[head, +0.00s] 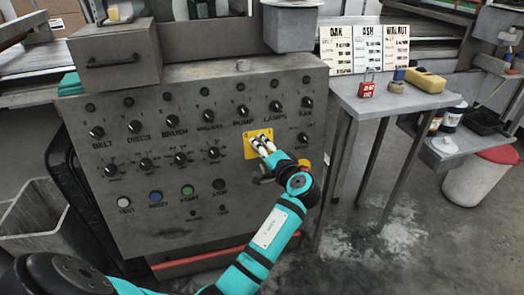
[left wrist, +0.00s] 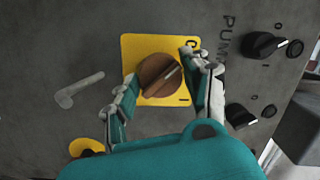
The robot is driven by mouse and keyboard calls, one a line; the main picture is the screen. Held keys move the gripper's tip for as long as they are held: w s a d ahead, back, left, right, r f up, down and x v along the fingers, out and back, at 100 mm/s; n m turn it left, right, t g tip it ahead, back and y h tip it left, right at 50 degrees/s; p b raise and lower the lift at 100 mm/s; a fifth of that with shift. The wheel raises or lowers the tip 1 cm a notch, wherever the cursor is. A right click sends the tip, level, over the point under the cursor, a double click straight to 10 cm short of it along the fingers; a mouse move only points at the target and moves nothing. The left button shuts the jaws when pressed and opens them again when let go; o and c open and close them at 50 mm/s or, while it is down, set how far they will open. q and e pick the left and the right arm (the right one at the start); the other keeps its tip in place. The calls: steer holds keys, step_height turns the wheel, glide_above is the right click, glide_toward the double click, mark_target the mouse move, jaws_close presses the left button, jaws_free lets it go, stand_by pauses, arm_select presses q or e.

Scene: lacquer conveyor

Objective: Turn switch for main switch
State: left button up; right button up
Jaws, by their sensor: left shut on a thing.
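The main switch is a round brown knob (left wrist: 160,75) on a yellow plate (left wrist: 130,48), which bears marks at its corner and edge. In the head view the yellow plate (head: 250,152) sits at the right of the grey control panel (head: 120,215), and my gripper hides most of the knob. My left gripper (head: 264,143) reaches the plate from below right. In the left wrist view its two fingers (left wrist: 163,88) stand on either side of the knob, shut on it. My right gripper is not in view.
Rows of black knobs, including the PUMP knob (head: 241,111), lie above and left of the plate. A grey lever (left wrist: 78,90) juts out beside the plate. A small table (head: 420,100) with a red padlock (head: 367,88) stands to the right.

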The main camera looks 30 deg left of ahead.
arm_select(q)
steer(key=shift+d+f, duration=0.1)
steer(key=shift+f, duration=0.15)
steer(key=o, duration=1.1)
steer(key=shift+c, duration=0.2)
steer(key=shift+o, duration=0.4)
steer(key=shift+r, duration=0.1)
steer(key=v, duration=0.7)
steer(key=shift+s+d, duration=0.15)
steer(key=shift+d, duration=0.05)
